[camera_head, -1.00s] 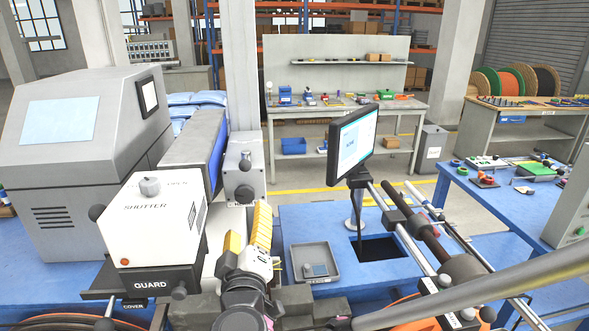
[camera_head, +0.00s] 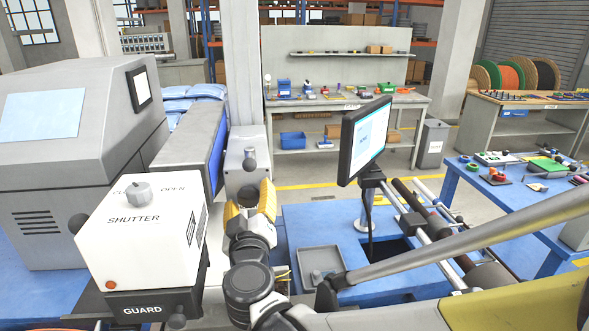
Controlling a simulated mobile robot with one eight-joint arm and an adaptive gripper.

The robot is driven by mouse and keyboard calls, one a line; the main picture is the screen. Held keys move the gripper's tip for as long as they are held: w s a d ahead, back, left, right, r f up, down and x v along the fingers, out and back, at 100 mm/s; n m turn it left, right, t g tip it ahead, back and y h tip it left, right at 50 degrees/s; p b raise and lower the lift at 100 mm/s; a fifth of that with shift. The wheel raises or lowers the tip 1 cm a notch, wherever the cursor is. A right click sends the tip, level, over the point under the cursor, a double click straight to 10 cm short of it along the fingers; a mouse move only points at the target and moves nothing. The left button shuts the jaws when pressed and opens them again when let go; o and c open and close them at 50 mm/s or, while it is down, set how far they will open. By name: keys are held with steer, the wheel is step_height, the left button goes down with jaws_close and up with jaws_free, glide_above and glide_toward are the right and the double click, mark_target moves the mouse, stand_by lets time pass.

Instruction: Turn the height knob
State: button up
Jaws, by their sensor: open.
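A grey box (camera_head: 238,168) stands on the post in the middle. It has a small dark-tipped knob (camera_head: 249,157) on its upper face and a dark round knob (camera_head: 248,194) lower down. I cannot read which one is the height knob. My gripper (camera_head: 250,204) has yellow fingers spread apart, with nothing seen between them. The fingertips overlap the lower dark knob in the picture and partly hide it; I cannot tell whether they touch it. My wrist hides what lies below.
The white SHUTTER box (camera_head: 142,232) with a grey top knob (camera_head: 138,192) stands close on the left, above the GUARD block (camera_head: 142,308). A monitor (camera_head: 366,138), a grey tray (camera_head: 322,260) and rollers (camera_head: 425,212) are on the right.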

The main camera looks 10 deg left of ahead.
steer(key=c, duration=1.2)
steer(key=shift+n, duration=1)
steer(key=o, duration=1.2)
steer(key=v, duration=1.2)
